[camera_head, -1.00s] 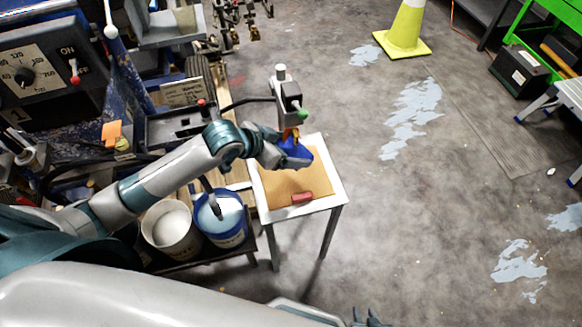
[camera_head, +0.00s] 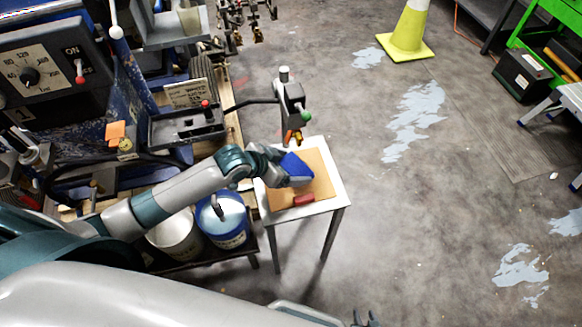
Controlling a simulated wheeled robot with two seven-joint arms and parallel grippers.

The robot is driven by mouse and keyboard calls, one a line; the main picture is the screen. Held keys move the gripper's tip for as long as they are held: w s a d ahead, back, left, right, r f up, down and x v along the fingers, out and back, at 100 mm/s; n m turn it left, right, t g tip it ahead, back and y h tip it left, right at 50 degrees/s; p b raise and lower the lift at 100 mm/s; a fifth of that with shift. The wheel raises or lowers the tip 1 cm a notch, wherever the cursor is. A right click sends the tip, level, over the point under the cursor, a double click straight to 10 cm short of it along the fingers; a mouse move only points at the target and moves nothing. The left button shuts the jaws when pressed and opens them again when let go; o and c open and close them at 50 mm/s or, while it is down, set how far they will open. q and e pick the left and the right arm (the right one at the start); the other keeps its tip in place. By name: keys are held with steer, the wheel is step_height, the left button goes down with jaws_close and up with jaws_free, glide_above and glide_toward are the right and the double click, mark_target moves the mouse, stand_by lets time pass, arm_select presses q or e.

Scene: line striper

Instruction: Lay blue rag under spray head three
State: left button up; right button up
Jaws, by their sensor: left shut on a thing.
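The blue rag (camera_head: 296,166) is held over a small white-edged table with a tan top (camera_head: 314,168). My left gripper (camera_head: 287,170) is shut on the rag. Just behind and above it hangs a grey spray head (camera_head: 290,100) with a green knob and an orange-brown nozzle tip. Its number cannot be read. I cannot tell whether the rag touches the table top. My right gripper (camera_head: 364,319) shows only as dark fingertips at the bottom edge, and its opening cannot be judged.
A small red block (camera_head: 304,199) lies on the table's front part. A blue bucket (camera_head: 222,222) and a white bucket (camera_head: 175,237) stand left of the table. The striper machine with its control panel (camera_head: 45,75) fills the left. Floor to the right is clear up to a yellow cone (camera_head: 407,35).

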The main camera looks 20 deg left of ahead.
arm_select(q)
steer(key=shift+f, duration=0.55)
steer(key=shift+f, duration=0.1)
steer(key=o, duration=1)
steer(key=shift+s+a+r, duration=0.25)
steer(key=shift+r, duration=0.25)
steer(key=v, duration=1.1)
steer(key=shift+s, duration=0.1)
